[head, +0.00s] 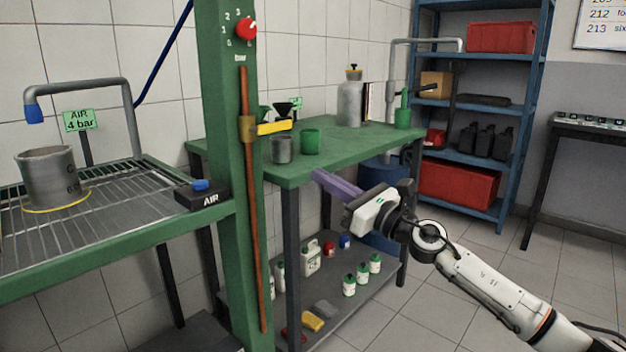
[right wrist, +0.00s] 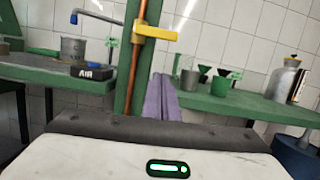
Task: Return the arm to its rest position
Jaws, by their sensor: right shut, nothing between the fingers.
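My right arm comes in from the right in the head view. Its gripper (head: 336,184) has long purple fingers, closed together with nothing between them. The fingertips point left and lie just in front of the front edge of the green bench (head: 340,152), about level with its top. In the right wrist view the closed purple fingers (right wrist: 161,98) point ahead, toward the green post and the tiled wall. Whether the fingers touch the bench edge is hard to tell. My left gripper is not in view.
A green post (head: 222,150) with a copper pipe and yellow valve handle stands left of my gripper. A grey pot (head: 48,172) stands on a wire-grid table at left. Cups and a metal canister (head: 351,102) stand on the bench; bottles are on its lower shelf. Floor at right is clear.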

